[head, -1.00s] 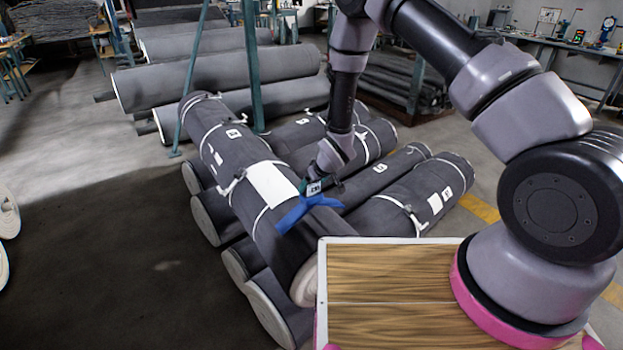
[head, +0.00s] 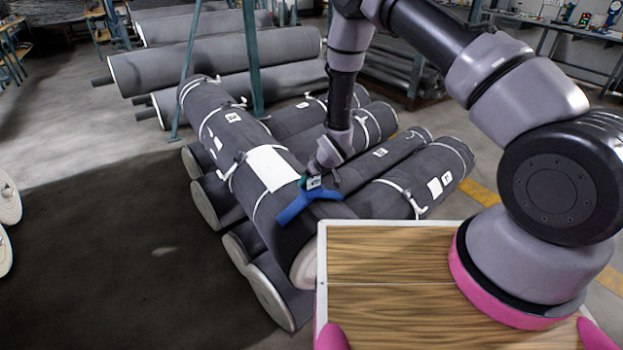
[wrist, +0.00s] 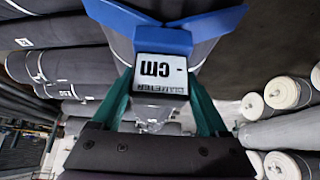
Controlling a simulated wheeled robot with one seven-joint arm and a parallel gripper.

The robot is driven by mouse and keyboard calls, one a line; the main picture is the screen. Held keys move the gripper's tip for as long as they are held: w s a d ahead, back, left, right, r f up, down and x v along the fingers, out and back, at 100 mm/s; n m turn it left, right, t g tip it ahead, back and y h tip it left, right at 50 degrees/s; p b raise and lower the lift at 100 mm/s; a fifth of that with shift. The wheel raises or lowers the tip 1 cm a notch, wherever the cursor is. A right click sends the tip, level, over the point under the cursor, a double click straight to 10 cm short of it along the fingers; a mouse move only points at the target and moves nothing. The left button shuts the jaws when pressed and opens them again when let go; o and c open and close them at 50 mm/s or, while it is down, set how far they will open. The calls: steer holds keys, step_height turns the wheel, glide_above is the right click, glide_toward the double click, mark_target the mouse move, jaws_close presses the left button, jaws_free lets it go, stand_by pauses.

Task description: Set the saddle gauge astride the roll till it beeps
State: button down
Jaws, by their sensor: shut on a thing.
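The saddle gauge (head: 312,200) is a blue forked piece with a small display. My gripper (head: 315,182) is shut on it, and its green fingers flank the display in the wrist view (wrist: 160,105). The display shows a dash and "cm", upside down in that view. The gauge is over the near part of the top dark grey roll (head: 215,125), between its white label (head: 272,168) and its near end. Its blue arms spread across the roll. I cannot tell whether they touch the roll, and the far arm's underside is hidden.
Several grey rolls (head: 425,180) with white straps lie beneath and right of the top roll. A wood-topped surface (head: 390,270) with a pale rim is close in front. Dark floor at left is open.

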steer(key=shift+f, duration=0.5)
stand_by(0.5)
jaws_free()
steer(key=v, duration=1)
steer(key=shift+s+r, duration=0.15)
steer(key=shift+r, duration=0.2)
steer(key=shift+d, duration=0.1)
steer(key=d+r+m+h, duration=0.15)
steer(key=d+r, duration=0.35)
steer(key=r, duration=0.5)
steer(key=w+d+r+m+t, duration=0.15)
steer(key=d+r, duration=0.25)
steer(key=r, duration=0.6)
steer(key=d+r+m, duration=0.2)
steer(key=d+r, duration=0.3)
steer(key=r, duration=0.5)
steer(key=s+d+r+m, duration=0.3)
steer(key=s+d+r, duration=0.3)
steer(key=s+r, duration=0.4)
steer(key=s+d+r+m, duration=0.3)
steer(key=s+r, duration=0.5)
steer(key=s, duration=0.5)
steer(key=shift+s+d, duration=0.3)
steer(key=shift+d, duration=0.05)
